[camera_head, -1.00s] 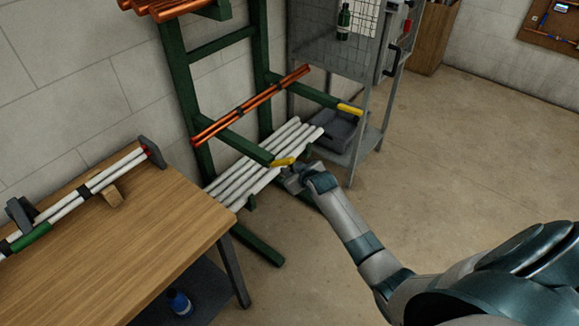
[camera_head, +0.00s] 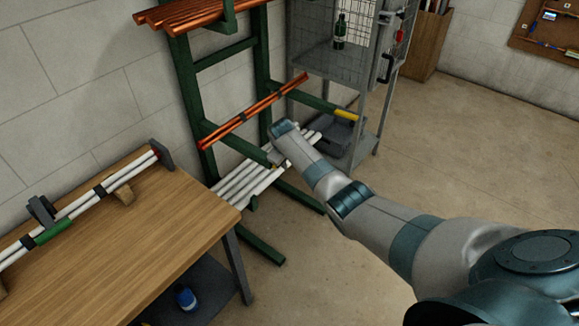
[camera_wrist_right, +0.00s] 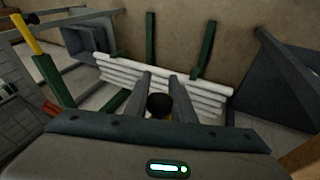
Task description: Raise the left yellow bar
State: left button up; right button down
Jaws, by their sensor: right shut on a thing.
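The left yellow bar is the yellow end of the rack's left green arm (camera_head: 228,136). In the head view my right gripper (camera_head: 275,157) covers nearly all of it. In the right wrist view a round dark end with a little yellow below it, the left yellow bar (camera_wrist_right: 168,119), sits between the two grey fingers of my right gripper (camera_wrist_right: 161,80). The fingers are shut on it. The right yellow bar (camera_head: 347,115) is free on the other green arm and also shows in the wrist view (camera_wrist_right: 25,35). My left gripper is not in view.
White pipes (camera_head: 240,186) lie low on the green rack, copper pipes (camera_head: 255,110) above them. A wire-mesh cabinet (camera_head: 322,65) stands behind right, with a grey bin (camera_head: 333,137) low down. A wooden bench (camera_head: 150,225) is at left. The floor at right is clear.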

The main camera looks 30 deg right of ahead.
jog(key=shift+w+a+r+g+h+b, duration=0.1)
jog(key=shift+w+r+g+h+b, duration=0.25)
jog(key=shift+g+b, duration=0.35)
jog(key=shift+r, duration=0.1)
jog(key=c, duration=1.6)
grip_release()
jog(key=shift+o, duration=0.3)
jog(key=shift+w, duration=0.1)
jog(key=b+v, duration=0.1)
jog(key=v, duration=1.6)
jog(key=shift+w, duration=0.15)
